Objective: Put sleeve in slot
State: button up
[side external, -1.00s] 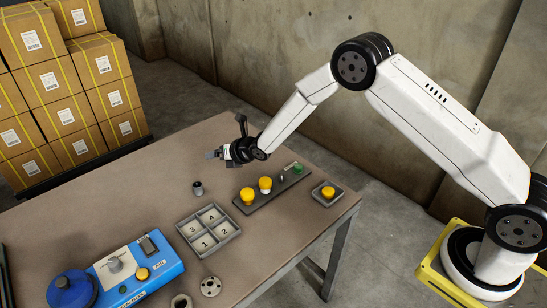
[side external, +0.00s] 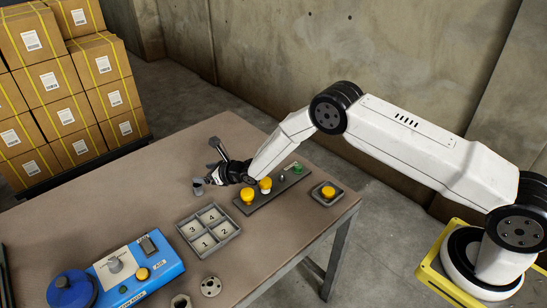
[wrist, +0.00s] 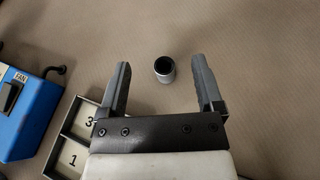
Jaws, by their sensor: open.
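The sleeve, a small grey hollow cylinder (side external: 198,188), stands upright on the table, left of the button strip. In the wrist view the sleeve (wrist: 164,70) shows its dark open top between and slightly ahead of my two fingers. My gripper (side external: 210,180) is open, low over the table close to the sleeve; its fingers (wrist: 160,73) hold nothing, with visible gaps on both sides of the sleeve. The grey slot tray (side external: 222,246), with compartments numbered 1 to 4, sits in front of the sleeve. The compartments look empty. Part of the tray (wrist: 67,128) shows at left in the wrist view.
A dark strip (side external: 293,181) with yellow and green buttons lies beside my gripper; a yellow button box (side external: 328,193) is right of it. A blue control box (side external: 135,275), a flanged disc (side external: 211,286) and a nut-like part (side external: 181,301) are near the front. The back-left table is clear.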

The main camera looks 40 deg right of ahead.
aim_at(201, 186)
jog(key=shift+f, duration=1.4)
jog(key=shift+f, duration=0.1)
jog(key=shift+f, duration=1.35)
jog(key=shift+w+f, duration=0.1)
jog(key=shift+f, duration=0.1)
jog(key=shift+x, duration=1.3)
jog(key=shift+c, duration=0.2)
jog(key=shift+r, duration=0.1)
grip_shut()
